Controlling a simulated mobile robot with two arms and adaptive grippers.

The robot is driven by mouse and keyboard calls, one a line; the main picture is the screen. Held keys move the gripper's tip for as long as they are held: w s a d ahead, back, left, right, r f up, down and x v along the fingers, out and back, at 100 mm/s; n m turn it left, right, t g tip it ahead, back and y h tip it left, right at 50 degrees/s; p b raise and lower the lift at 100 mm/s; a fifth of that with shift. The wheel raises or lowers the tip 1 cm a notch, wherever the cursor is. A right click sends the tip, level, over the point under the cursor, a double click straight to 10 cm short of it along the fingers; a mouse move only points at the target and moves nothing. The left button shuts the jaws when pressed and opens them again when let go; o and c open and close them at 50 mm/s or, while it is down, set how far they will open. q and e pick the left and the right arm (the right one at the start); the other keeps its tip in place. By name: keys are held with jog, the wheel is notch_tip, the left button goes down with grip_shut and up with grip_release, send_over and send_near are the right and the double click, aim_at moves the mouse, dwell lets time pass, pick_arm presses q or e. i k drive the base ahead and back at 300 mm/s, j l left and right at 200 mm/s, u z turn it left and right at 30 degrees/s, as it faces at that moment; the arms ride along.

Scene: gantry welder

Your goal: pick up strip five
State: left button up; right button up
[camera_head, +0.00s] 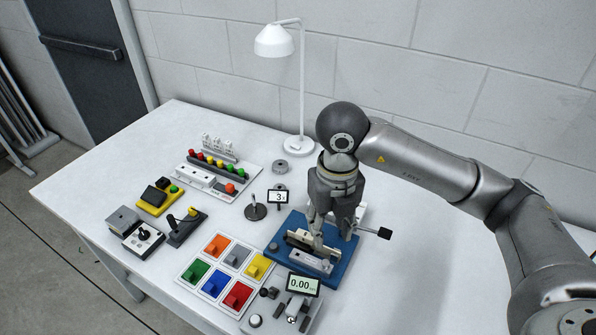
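My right gripper (332,236) points straight down over a blue fixture (342,266) at the front right of the table. Its two fingers stand apart, and I see nothing clearly held between them. A dark and pale bar (303,241) and a light metal block (310,262) sit on the blue fixture, just in front of and below the fingers. The fingers and the bar overlap in this view, so I cannot tell whether they touch. No strip is readable as number five. My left gripper is not in view.
A white lamp (301,90) stands behind the gripper. A board with coloured pads (217,275) and a scale reading 0.00 (303,285) lie in front. A small display showing 3 (278,197) stands left. A black-ended handle (385,233) juts right; the table's right side is clear.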

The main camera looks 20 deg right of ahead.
aim_at(300, 236)
jog(key=k+j, duration=0.5)
jog(key=k, duration=0.2)
jog(key=k+j, duration=0.5)
jog(key=k, duration=0.15)
